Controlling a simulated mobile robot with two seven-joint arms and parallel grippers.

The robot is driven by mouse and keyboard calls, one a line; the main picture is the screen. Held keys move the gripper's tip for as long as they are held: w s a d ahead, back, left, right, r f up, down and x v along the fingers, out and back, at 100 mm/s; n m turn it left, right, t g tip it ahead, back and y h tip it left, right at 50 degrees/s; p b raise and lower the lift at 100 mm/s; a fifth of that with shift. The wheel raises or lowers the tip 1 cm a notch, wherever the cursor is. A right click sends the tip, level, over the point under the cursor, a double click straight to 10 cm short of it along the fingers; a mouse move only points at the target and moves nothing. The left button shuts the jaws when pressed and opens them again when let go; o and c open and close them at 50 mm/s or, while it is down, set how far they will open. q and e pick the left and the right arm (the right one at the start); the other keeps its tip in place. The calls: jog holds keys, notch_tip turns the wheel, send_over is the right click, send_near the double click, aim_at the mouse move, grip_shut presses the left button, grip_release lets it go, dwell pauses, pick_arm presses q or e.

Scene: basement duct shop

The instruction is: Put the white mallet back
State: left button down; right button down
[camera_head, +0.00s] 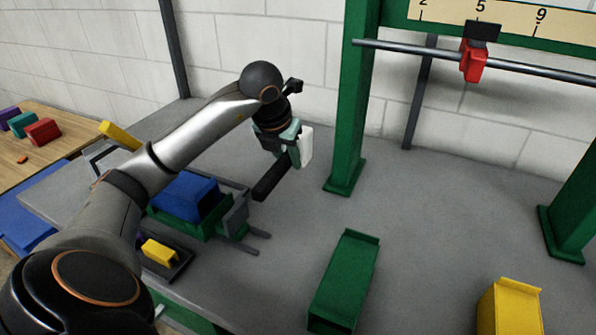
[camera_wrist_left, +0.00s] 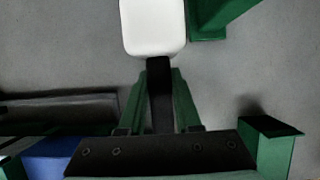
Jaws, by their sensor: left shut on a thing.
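The white mallet has a pale block head (camera_head: 307,147) and a dark handle. My left gripper (camera_head: 287,143) is shut on the handle and holds the mallet above the grey bench, left of the green post. In the left wrist view the head (camera_wrist_left: 152,25) lies beyond the green fingertips (camera_wrist_left: 160,85), with the black handle between them. My right gripper is not in view.
A green post (camera_head: 352,100) stands right of the mallet. A rail with a red slider (camera_head: 473,60) crosses above. A blue block (camera_head: 187,196) sits in a green holder at left. A green box (camera_head: 344,282) and yellow box (camera_head: 509,308) stand in front. Bench between them is clear.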

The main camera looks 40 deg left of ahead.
pick_arm(q)
jog(key=w+f, duration=0.1)
jog(key=f, duration=0.1)
jog(key=w+f, duration=0.2)
jog(key=shift+w+a, duration=0.1)
jog(key=shift+a, duration=0.05)
jog(key=shift+w+f, duration=0.1)
jog(key=shift+f, duration=1.55)
jog(key=shift+f, duration=0.15)
jog(key=c, duration=0.6)
grip_release()
